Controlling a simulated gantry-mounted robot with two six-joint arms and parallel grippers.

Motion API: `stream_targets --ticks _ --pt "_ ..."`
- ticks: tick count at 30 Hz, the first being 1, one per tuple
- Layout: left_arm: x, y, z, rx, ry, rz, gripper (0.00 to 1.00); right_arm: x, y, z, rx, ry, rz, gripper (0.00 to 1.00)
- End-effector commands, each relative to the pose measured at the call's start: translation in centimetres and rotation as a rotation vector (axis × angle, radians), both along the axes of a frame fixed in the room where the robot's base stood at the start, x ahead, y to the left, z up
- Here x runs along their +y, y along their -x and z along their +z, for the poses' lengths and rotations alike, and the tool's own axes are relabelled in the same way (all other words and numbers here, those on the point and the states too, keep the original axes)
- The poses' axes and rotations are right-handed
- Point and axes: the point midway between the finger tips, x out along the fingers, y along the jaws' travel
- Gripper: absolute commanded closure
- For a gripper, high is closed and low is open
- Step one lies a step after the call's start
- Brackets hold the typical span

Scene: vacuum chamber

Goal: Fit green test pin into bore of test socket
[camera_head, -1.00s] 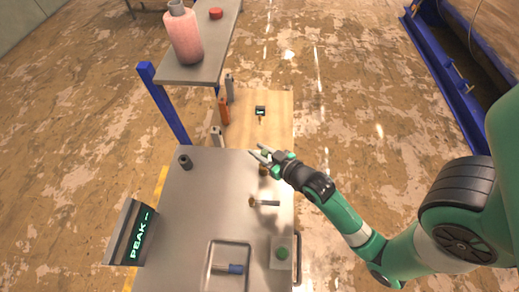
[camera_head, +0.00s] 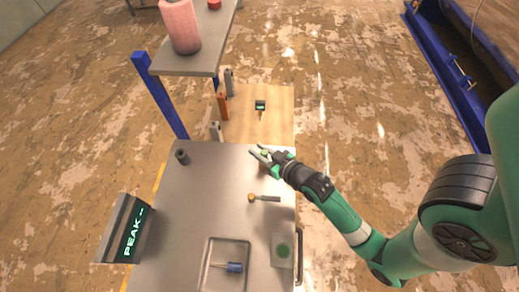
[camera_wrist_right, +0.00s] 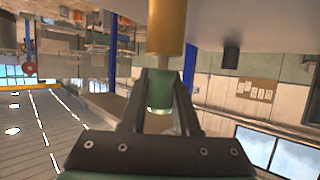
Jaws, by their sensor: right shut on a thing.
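The test pin (camera_wrist_right: 160,92) has a green end and a gold shaft (camera_wrist_right: 166,27). My right gripper (camera_wrist_right: 159,100) is shut on the green end in the right wrist view, with the gold shaft beyond the fingertips. In the head view, my right gripper (camera_head: 261,153) is over the table's far right corner, and the pin is mostly hidden there. A dark grey hollow cylinder, apparently the test socket (camera_head: 182,157), stands upright at the table's far left, well apart from the gripper. A similar dark cylinder (camera_wrist_right: 231,57) shows in the wrist view. My left gripper is not in view.
On the metal table (camera_head: 205,200) lie a gold-headed rod (camera_head: 265,198) and a tray (camera_head: 212,245) with a blue-handled tool (camera_head: 234,267). A green button plate (camera_head: 283,250) is at right, a PEAK display (camera_head: 130,230) at left. A shelf (camera_head: 205,60) overhangs the far side.

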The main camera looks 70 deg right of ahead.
Motion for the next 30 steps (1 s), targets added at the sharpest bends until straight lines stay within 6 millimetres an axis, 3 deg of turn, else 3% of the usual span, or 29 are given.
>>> stream_targets --ticks 20,21,26,30 --pt "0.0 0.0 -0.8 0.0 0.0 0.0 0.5 0.0 0.0 -1.3 0.001 0.0 0.0 1.0" --pt "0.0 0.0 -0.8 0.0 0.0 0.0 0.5 0.0 0.0 -1.2 0.001 0.0 0.0 0.67" --pt "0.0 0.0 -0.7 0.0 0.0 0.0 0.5 0.0 0.0 -1.1 0.001 0.0 0.0 0.38" --pt "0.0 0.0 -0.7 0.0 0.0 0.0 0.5 0.0 0.0 -1.1 0.001 0.0 0.0 0.35"
